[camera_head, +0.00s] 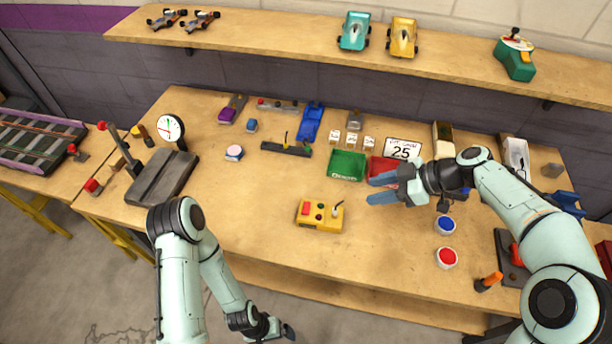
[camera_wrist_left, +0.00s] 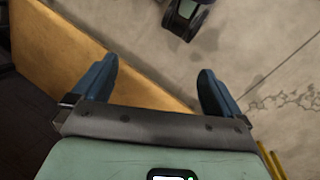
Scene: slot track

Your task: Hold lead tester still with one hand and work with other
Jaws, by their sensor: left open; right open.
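A yellow box (camera_head: 319,215) with red and green parts on top and a small black lever at its right, which looks like the lead tester, sits on the middle of the workbench (camera_head: 250,225). My right gripper (camera_head: 374,189) is open and empty, to the right of the yellow box and apart from it, in front of the red bin (camera_head: 385,168). My left gripper (camera_head: 284,330) is low, in front of the bench's front edge. In the left wrist view my left gripper (camera_wrist_left: 158,85) is open and empty, with floor and a bench edge beyond.
A green bin (camera_head: 346,165) stands behind the yellow box. A black terminal bar (camera_head: 285,149), a dial gauge (camera_head: 171,128) and a grey block (camera_head: 163,177) lie leftward. Blue (camera_head: 445,225) and red (camera_head: 446,258) round pieces lie at right. The bench left of the yellow box is clear.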

